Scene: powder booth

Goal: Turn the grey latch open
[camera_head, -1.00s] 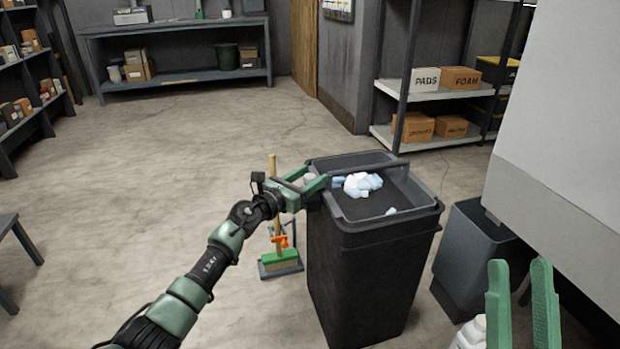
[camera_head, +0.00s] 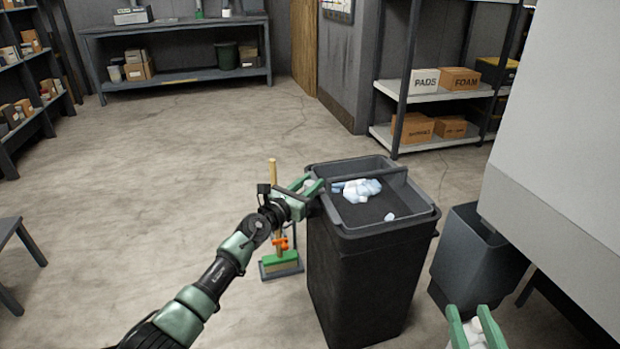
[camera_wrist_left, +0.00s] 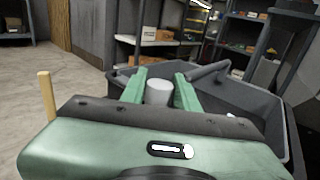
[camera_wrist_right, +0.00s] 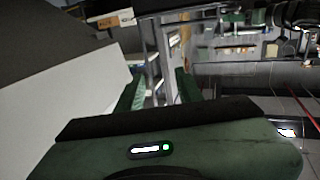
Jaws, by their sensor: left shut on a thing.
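The grey latch shows as a short pale grey cylinder (camera_wrist_left: 159,92) at the left rim of the black bin (camera_head: 360,270). My left gripper (camera_head: 310,186) is shut on it, with one green finger on each side; the fingers also show in the left wrist view (camera_wrist_left: 159,90). In the head view the fingers mostly hide the latch. My right gripper (camera_head: 474,325) is open and empty at the lower right, apart from the bin. Its fingers stand apart in the right wrist view (camera_wrist_right: 157,92).
A broom (camera_head: 272,180) stands left of the bin. A smaller grey bin (camera_head: 470,260) and a large pale panel (camera_head: 560,140) are at right. Open floor lies left.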

